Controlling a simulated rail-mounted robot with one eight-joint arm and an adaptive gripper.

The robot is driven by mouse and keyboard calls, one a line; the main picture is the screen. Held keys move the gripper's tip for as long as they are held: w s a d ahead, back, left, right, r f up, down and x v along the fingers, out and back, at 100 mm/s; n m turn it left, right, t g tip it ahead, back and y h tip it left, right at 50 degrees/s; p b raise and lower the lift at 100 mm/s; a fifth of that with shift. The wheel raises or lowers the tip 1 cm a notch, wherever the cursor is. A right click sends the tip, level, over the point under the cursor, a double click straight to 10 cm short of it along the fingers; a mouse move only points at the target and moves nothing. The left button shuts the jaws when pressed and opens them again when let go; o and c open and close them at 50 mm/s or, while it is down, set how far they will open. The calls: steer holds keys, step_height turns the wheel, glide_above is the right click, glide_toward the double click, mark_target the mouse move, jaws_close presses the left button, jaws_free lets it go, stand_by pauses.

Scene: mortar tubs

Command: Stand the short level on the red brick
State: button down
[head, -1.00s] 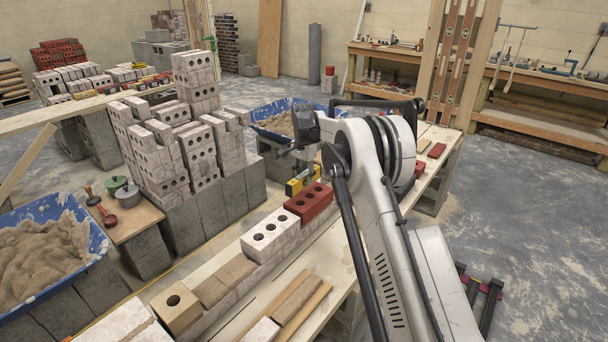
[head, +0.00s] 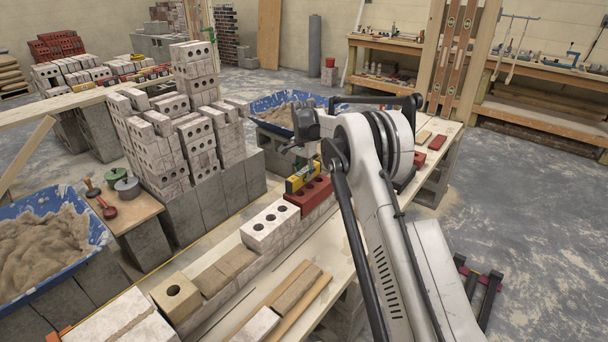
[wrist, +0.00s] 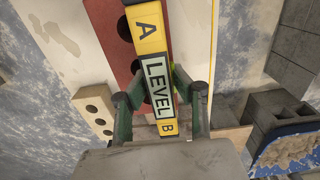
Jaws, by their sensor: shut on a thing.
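The short level (head: 300,178) is a yellow bar with a black-and-yellow end. The red brick (head: 317,196) lies on the row of bricks beyond a white three-hole brick. In the wrist view the red brick (wrist: 106,30) shows under and left of the level. The level is at the red brick's far side in the head view; I cannot tell whether they touch.
The white brick (head: 268,230) sits next to the red brick on the plank bench. Tall stacks of pale bricks (head: 195,100) stand to the left. A blue mortar tub (head: 263,105) is behind my gripper; another (head: 98,235) is at the left. Loose red bricks (head: 437,142) lie at right.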

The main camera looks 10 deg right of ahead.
steer(key=shift+f, duration=0.3)
steer(key=c, duration=1.4)
jaws_free()
step_height(320, 180, up, 12)
steer(key=s+r+n+t, duration=0.2)
steer(key=s+r, duration=0.7)
steer(key=r, duration=0.3)
steer(key=s+r+n+t, duration=0.1)
steer(key=s+r+n, duration=0.35)
steer(key=s, duration=1.05)
steer(key=s+t, duration=0.2)
steer(key=s, duration=1.5)
steer(key=s+f+n, duration=0.1)
steer(key=s+f, duration=0.1)
steer(key=s, duration=0.2)
steer(key=s+f+n+t, duration=0.1)
steer(key=s+f, duration=0.2)
steer(key=s, duration=0.2)
steer(key=s+f+n+t, duration=0.1)
steer(key=s+f, duration=0.2)
steer(key=s, duration=0.2)
steer(key=shift+f+n, duration=0.15)
steer(key=shift+n, duration=0.1)
